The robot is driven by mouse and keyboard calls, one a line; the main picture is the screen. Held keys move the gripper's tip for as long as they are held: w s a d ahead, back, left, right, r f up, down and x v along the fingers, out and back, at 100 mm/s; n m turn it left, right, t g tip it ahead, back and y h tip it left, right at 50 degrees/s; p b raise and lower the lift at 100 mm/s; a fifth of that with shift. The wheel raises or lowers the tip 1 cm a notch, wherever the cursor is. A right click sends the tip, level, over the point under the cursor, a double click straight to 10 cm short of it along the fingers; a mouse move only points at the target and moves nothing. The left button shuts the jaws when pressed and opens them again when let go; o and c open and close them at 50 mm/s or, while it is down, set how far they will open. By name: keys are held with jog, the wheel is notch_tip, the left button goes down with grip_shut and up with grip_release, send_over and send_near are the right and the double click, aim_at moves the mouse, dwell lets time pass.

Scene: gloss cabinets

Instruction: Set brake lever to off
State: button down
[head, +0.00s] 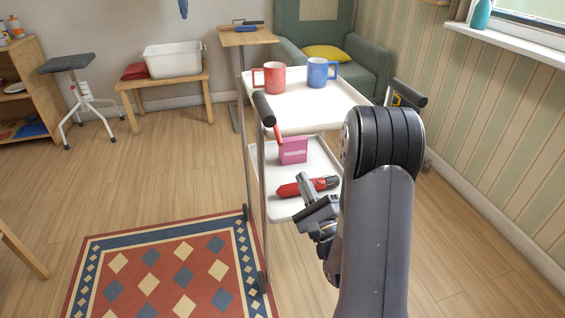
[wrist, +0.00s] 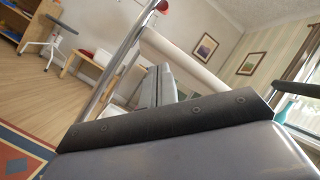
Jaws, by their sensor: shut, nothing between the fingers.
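A white two-tier trolley (head: 290,122) stands in the middle of the head view. A small red lever (head: 277,132) sits on its near left side, just below the black grip (head: 263,108) of the push handle; I take it for the brake lever. A red knob (wrist: 161,6) at the top edge of the wrist view may be its tip. I cannot read any off mark. My gripper (head: 306,186) is shut and empty, in front of the lower shelf, below and right of the lever and apart from it. Its fingers also show in the wrist view (wrist: 160,72).
Red and blue mugs (head: 275,77) (head: 322,72) stand on the top shelf. A pink box (head: 293,151) and a red-and-black tool (head: 325,184) lie on the lower shelf. A patterned rug (head: 165,270) covers the floor at left. A green armchair (head: 370,62) stands behind.

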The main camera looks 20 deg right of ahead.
jog(key=w+a+r+m+t, duration=0.1)
jog(key=w+a+r+m, duration=0.2)
jog(key=w+r, duration=0.3)
jog(key=shift+w+r+b, duration=0.25)
jog(key=shift+r+b, duration=0.1)
jog(key=shift+r, duration=0.05)
dwell(0.4)
